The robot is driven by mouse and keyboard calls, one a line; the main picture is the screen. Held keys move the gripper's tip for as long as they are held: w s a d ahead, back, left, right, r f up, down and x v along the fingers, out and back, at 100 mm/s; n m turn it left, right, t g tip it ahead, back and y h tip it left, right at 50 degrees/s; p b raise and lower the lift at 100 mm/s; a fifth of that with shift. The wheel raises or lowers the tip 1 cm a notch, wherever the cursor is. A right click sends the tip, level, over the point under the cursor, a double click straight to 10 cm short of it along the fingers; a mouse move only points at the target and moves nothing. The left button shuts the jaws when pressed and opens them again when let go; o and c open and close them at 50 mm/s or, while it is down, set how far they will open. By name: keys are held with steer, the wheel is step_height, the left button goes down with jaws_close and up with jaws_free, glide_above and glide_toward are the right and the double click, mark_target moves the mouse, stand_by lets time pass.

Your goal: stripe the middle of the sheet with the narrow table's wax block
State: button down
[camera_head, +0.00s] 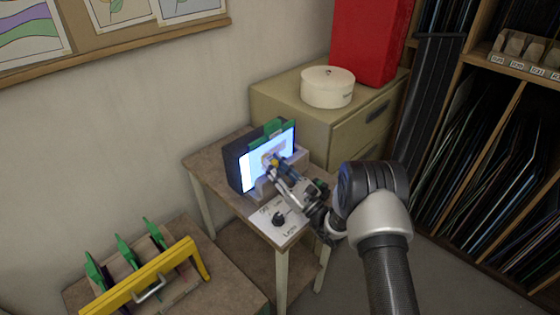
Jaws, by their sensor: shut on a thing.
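The sheet (249,174) stands upright as a bright white-blue panel in a dark frame with green clips, on the narrow table (207,171). My gripper (272,164) is in front of the middle of the sheet, shut on a small yellowish block, which I take to be the wax block (267,160). The block overlaps the sheet in the picture; I cannot tell if it touches. Yellowish-tan and bluish patches show near the fingertips; whether they are marks on the sheet is too small to tell. The gripper and arm hide the sheet's lower right part.
A white panel with a black knob (279,219) lies at the narrow table's front. A lower table at left holds a yellow-handled rack (140,283) with green clips. A beige cabinet (285,104) with a round white tin (327,87) stands behind. Shelves of sheets fill the right.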

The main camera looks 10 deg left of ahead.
steer(key=shift+s+a, duration=0.3)
steer(key=shift+s, duration=0.2)
steer(key=s+d+p, duration=0.1)
steer(key=s+d, duration=0.2)
steer(key=d, duration=0.1)
steer(key=shift+s+d, duration=0.3)
steer(key=shift+d, duration=0.1)
steer(key=shift+s+d+p, duration=0.3)
steer(key=shift+s+d, duration=0.65)
steer(key=shift+d, duration=0.2)
